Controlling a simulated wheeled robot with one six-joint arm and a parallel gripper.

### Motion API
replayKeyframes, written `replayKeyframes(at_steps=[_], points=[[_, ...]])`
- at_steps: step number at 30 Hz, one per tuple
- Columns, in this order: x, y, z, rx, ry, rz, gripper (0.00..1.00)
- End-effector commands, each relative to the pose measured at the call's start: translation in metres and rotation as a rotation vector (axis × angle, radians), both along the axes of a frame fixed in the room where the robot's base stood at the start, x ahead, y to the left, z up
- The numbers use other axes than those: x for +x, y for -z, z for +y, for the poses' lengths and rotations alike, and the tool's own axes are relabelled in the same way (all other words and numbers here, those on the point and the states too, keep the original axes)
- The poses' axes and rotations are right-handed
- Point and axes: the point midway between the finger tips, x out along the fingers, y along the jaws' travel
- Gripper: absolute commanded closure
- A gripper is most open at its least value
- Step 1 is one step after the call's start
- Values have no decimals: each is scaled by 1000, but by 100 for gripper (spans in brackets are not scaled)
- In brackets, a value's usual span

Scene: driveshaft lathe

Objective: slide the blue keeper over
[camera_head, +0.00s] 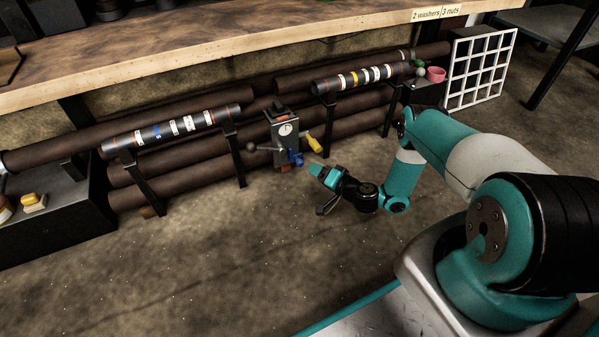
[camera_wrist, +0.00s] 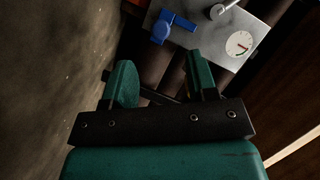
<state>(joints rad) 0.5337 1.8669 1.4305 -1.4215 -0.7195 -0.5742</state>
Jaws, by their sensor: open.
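The blue keeper (camera_head: 296,158) is a small blue part on the lower front of a grey box with a round dial (camera_head: 286,129). In the wrist view the blue keeper (camera_wrist: 172,27) shows at the top, beyond my fingertips, on the edge of the grey plate (camera_wrist: 215,38). My gripper (camera_head: 318,182) is low in front of the box, to the lower right of the keeper in the head view. In the wrist view my gripper (camera_wrist: 160,80) has its two teal fingers apart with nothing between them. It is apart from the keeper.
A yellow handle (camera_head: 314,144) is right of the keeper, and a dark lever with a ball end (camera_head: 251,147) is at the left. Shafts with coloured bands (camera_head: 172,131) rest on black stands. A wooden bench top (camera_head: 200,48) overhangs. The floor in front is clear.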

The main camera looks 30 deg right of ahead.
Motion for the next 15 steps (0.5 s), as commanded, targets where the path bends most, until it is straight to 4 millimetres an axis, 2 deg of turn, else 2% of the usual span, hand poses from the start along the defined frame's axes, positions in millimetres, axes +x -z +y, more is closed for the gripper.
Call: replayKeyframes(at_steps=[1, 9, 15], points=[[8, 9, 4, -1, -4, -3, 47], [60, 18, 22, -2, -3, -5, 47], [79, 20, 28, 0, -2, -1, 47]])
